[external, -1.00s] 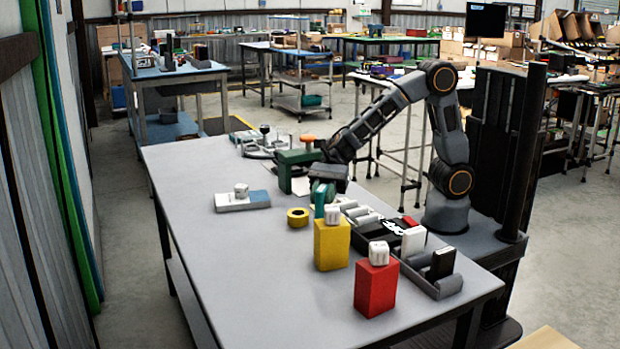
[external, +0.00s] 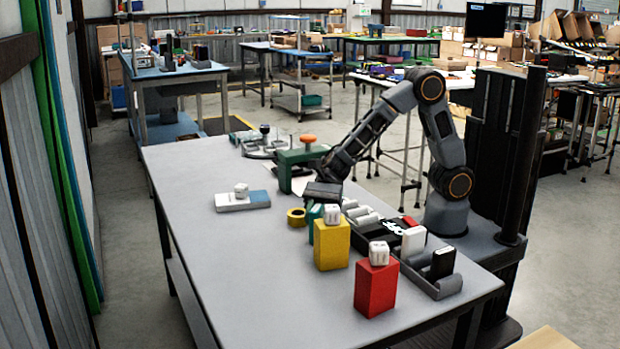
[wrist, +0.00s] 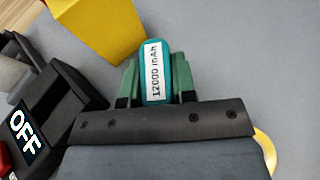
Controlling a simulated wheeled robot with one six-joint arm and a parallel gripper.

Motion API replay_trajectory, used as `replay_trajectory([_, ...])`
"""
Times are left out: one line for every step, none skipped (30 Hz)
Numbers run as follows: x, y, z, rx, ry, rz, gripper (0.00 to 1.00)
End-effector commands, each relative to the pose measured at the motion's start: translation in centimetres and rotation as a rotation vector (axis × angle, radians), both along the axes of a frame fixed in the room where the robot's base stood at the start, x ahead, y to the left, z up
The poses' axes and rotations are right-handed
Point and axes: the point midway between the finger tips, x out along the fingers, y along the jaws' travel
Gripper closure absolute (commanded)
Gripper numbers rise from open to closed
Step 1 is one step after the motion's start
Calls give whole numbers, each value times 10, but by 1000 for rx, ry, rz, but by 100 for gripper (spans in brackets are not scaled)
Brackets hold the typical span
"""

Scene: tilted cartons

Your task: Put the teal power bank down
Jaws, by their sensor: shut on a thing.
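The teal power bank (wrist: 153,85), with a white label reading 12000 mAh, stands between the green fingers of my gripper (wrist: 156,80) in the wrist view. My gripper is shut on it. In the external view my gripper (external: 314,213) is low over the table, just behind and left of the yellow block (external: 331,248). The yellow block partly hides the gripper and the power bank there. I cannot tell whether the power bank's lower end touches the table.
A yellow tape roll (external: 296,217) lies close left of my gripper. A black box marked OFF (external: 380,232) and a grey tray (external: 447,287) are to the right. A red block (external: 374,290) stands in front.

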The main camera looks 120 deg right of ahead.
Motion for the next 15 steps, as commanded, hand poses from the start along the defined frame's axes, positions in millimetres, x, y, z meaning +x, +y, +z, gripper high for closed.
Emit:
replay_trajectory([0,0,-2,0,-1,0,100])
replay_trajectory([0,0,-3,0,-2,-1,100])
replay_trajectory([0,0,-3,0,0,0,74])
replay_trajectory([0,0,-2,0,0,0,71])
replay_trajectory([0,0,-2,0,0,0,68])
replay_trajectory([0,0,-2,0,0,0,64])
replay_trajectory([0,0,-2,0,0,0,61])
replay_trajectory([0,0,-2,0,0,0,58])
replay_trajectory([0,0,-2,0,0,0,55])
replay_trajectory([0,0,-2,0,0,0,52])
replay_trajectory([0,0,-2,0,0,0,49])
replay_trajectory([0,0,-2,0,0,0,49])
replay_trajectory([0,0,-2,0,0,0,49])
replay_trajectory([0,0,-2,0,0,0,49])
replay_trajectory([0,0,-2,0,0,0,49])
